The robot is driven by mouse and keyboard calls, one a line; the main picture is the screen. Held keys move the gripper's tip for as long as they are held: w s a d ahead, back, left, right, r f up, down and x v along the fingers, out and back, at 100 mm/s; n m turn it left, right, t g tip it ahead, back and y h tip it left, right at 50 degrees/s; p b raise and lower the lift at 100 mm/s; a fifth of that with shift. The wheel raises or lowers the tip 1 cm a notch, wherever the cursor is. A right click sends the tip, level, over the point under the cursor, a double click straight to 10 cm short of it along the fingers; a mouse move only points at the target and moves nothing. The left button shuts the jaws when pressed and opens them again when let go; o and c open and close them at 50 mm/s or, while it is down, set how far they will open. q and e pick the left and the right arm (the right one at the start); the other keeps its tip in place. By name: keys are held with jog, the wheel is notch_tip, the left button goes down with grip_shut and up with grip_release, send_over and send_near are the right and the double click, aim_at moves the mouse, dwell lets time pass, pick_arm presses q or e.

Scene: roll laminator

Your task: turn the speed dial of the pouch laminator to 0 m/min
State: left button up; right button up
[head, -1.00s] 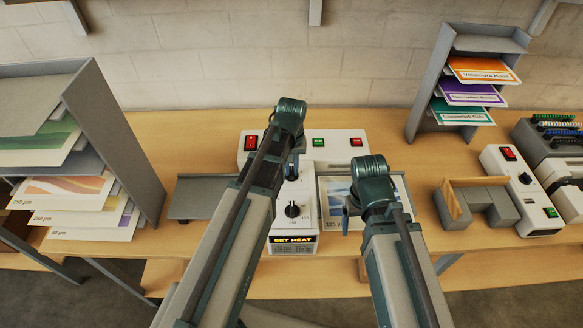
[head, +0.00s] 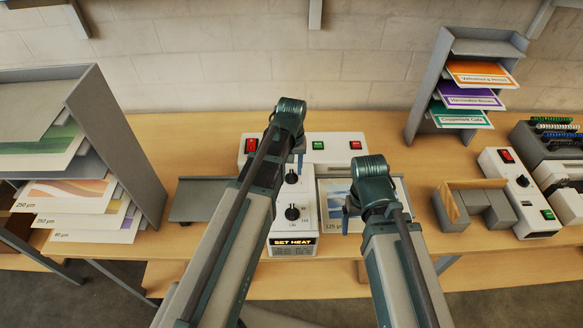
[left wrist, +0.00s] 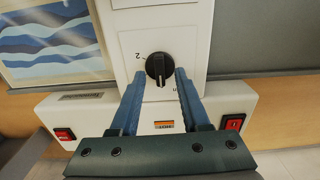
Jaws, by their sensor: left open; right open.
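The pouch laminator (head: 305,235) is a white machine on the table with a lit "SET HEAT" display. Its black speed dial (left wrist: 159,68) shows in the left wrist view, with a "2" printed to its left. In the head view this upper dial (head: 292,177) is just below my left gripper (head: 299,158). In the left wrist view my left gripper (left wrist: 160,78) is open, one blue finger on each side of the dial; contact cannot be told. A second dial (head: 292,213) sits nearer the display. My right gripper (head: 347,217) is open and empty, near the sheet right of the laminator.
Red (left wrist: 64,134) and green switches (head: 318,145) sit on the laminator's rear part. A sheet rack (head: 130,150) stands left, another rack (head: 425,90) at back right. A grey holder (head: 488,208) and a second machine (head: 522,190) are at right.

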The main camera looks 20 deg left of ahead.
aim_at(291, 174)
pick_arm(q)
notch_tip(291, 174, up, 12)
jog(key=p, duration=1.1)
jog(key=shift+r, duration=0.15)
pick_arm(e)
notch_tip(291, 174, up, 12)
jog(key=shift+r, duration=0.15)
